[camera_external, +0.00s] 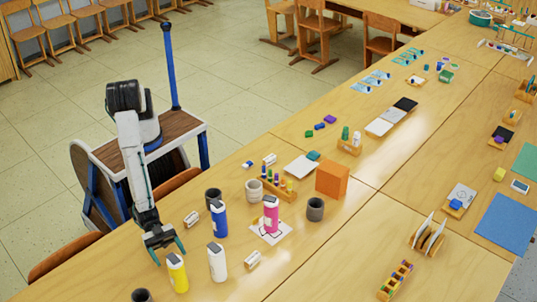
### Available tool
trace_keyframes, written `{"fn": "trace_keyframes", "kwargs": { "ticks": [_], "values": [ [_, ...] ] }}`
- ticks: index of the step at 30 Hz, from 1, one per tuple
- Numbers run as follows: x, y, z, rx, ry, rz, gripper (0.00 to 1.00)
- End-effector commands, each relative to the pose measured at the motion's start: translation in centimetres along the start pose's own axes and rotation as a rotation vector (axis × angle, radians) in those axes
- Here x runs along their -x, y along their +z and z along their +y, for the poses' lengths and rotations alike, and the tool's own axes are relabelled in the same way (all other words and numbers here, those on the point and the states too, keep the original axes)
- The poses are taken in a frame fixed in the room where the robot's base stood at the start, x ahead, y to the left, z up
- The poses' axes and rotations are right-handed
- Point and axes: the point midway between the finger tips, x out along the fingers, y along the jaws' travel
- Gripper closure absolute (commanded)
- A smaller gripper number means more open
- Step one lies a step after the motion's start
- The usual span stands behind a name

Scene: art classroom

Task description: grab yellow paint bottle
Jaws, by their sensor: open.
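The yellow paint bottle (177,273) stands upright on the wooden table near the bottom of the view, with a dark cap and a white band at its top. My gripper (169,253) is open and points down over the table edge, just above and to the left of the bottle's cap in the picture. Its teal fingers are spread and empty. Whether a finger touches the bottle cannot be told from this angle.
A white bottle (217,263), a blue bottle (219,219) and a pink bottle (271,215) stand to the right. A dark cup (141,295) is cut off at the bottom edge. A small white item (191,219) lies near my arm. An orange box (333,179) stands farther back.

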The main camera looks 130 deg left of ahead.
Motion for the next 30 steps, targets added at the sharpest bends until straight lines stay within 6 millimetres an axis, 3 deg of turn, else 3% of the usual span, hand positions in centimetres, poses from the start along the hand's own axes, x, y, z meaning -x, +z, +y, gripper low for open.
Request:
{"fn": "trace_keyframes", "kwargs": {
  "ticks": [12, 22, 28, 30],
  "values": [
    [-5.6, -0.3, 0.2, 0.001, -0.001, 0.000, 0.26],
    [-6.4, -0.3, 0.2, 0.000, 0.000, -0.001, 0.26],
    [-6.4, -0.3, 0.2, 0.000, 0.000, -0.001, 0.82],
    [-6.4, -0.4, 0.3, 0.001, 0.000, 0.001, 0.87]
  ]
}}
